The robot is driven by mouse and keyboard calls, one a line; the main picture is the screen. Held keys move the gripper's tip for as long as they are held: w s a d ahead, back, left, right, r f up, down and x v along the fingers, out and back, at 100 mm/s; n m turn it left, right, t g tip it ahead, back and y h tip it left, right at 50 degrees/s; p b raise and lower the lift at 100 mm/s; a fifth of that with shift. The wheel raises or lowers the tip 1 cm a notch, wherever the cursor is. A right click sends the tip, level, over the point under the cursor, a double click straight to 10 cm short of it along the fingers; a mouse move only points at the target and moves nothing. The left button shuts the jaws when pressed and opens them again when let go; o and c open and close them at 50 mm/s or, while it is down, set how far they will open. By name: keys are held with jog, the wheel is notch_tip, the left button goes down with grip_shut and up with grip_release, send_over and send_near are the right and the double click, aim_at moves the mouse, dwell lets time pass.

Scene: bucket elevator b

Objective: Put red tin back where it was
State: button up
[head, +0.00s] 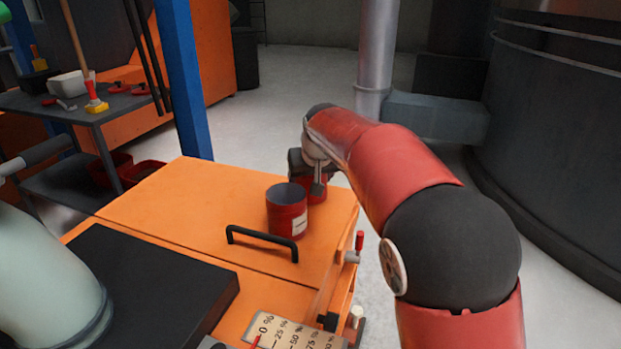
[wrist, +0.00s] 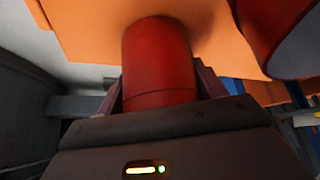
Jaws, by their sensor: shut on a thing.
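My gripper (head: 316,180) is at the far right part of the orange machine top. It is shut on a red tin (head: 317,193), which is partly hidden by the gripper and by a second tin in front. In the wrist view the held red tin (wrist: 158,62) stands out between the two fingers (wrist: 163,88). I cannot tell whether it touches the orange top. The second red tin (head: 287,212), open at the top with a pale label, stands upright on the orange top. It also shows at the upper right of the wrist view (wrist: 270,40).
The orange top (head: 180,200) has free room left of the tins. A black handle (head: 262,243) rises in front of them. A red-tipped lever (head: 359,241) and a percent scale plate (head: 290,333) are at the right side. A blue post (head: 183,80) stands behind.

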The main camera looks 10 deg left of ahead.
jog(key=shift+f, duration=0.1)
jog(key=o, duration=1.1)
jog(key=shift+o, duration=0.2)
